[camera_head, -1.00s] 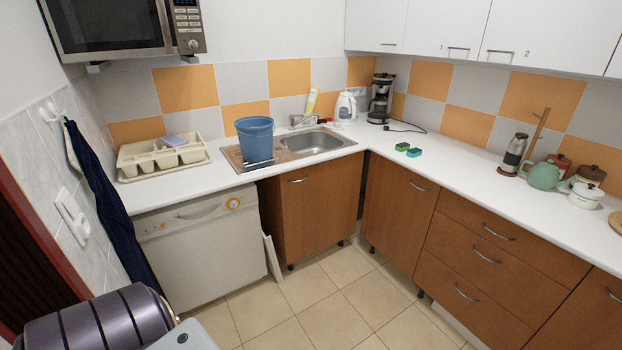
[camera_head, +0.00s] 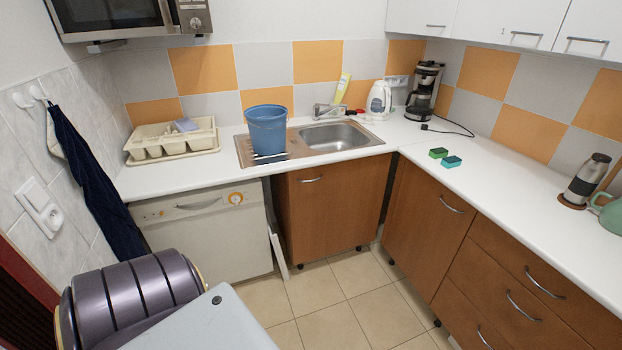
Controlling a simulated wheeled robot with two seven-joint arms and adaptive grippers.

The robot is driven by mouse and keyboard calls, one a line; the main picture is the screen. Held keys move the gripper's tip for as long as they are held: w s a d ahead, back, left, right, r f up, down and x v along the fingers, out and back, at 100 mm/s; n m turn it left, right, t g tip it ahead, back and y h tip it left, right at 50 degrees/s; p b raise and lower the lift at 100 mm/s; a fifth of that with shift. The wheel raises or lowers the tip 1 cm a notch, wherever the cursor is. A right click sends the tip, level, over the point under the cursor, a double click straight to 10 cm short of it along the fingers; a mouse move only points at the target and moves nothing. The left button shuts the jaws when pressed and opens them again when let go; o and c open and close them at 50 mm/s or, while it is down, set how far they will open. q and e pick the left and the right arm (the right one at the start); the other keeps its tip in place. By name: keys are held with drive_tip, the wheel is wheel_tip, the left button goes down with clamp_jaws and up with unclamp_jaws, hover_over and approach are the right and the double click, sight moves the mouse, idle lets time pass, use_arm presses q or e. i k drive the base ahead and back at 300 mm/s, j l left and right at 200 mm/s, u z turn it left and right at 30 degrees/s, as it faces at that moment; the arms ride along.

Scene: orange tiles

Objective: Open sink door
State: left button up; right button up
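The sink door (camera_head: 333,213) is a brown wooden cabinet door below the sink basin (camera_head: 335,138). It is closed, with a silver bar handle (camera_head: 312,180) near its top left. A blue bucket (camera_head: 267,131) stands on the sink's drainboard above it. Neither of my grippers is in view. Nothing touches the door or its handle.
A white dishwasher (camera_head: 205,231) stands left of the sink cabinet, with a white panel (camera_head: 278,254) leaning between them. A brown corner cabinet (camera_head: 425,217) and drawers stand to the right. The tiled floor (camera_head: 335,295) before the sink door is clear.

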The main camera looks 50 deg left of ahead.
sight(336, 207)
drive_tip(key=i+l+u, duration=0.15)
drive_tip(key=i+u, duration=0.25)
drive_tip(key=i+l+u, duration=0.75)
drive_tip(key=i+j, duration=0.05)
drive_tip(key=i, duration=0.05)
